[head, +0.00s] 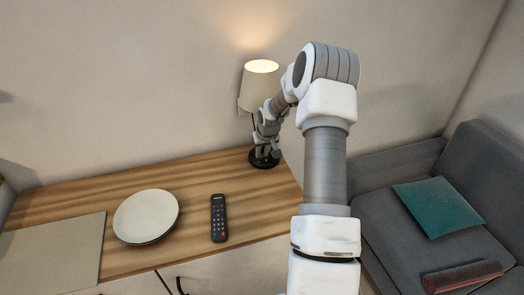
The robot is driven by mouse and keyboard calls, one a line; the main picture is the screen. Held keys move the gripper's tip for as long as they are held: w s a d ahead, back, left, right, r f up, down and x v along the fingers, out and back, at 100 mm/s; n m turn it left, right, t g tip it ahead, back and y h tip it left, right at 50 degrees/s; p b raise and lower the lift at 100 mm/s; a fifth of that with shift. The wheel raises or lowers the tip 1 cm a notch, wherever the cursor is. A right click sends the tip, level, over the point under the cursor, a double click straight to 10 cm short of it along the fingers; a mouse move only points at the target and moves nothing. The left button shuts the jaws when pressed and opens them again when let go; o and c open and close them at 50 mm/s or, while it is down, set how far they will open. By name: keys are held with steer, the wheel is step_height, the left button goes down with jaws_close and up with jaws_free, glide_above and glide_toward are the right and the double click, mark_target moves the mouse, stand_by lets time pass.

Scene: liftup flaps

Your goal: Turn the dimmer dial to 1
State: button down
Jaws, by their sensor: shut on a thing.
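My gripper (265,151) reaches down in front of the lamp, right at the base, and is shut on what appears to be the dimmer dial there. The dial is hidden by the gripper, so its markings and setting cannot be read. The lamp glows warm on the wall above it.
A white plate (146,216) and a black remote (218,217) lie on the cabinet top (186,190). A pale panel (50,256) is at its left. A grey sofa (392,205) with a teal cushion (437,206) and a red bolster (462,276) stands at right.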

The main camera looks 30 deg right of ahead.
stand_by(0.3)
steer(key=c, duration=0.8)
jaws_free()
steer(key=shift+o, duration=0.2)
steer(key=shift+r, duration=0.1)
steer(key=p+v, duration=0.1)
steer(key=v, duration=1.6)
steer(key=shift+s, duration=0.2)
steer(key=shift+r, duration=0.15)
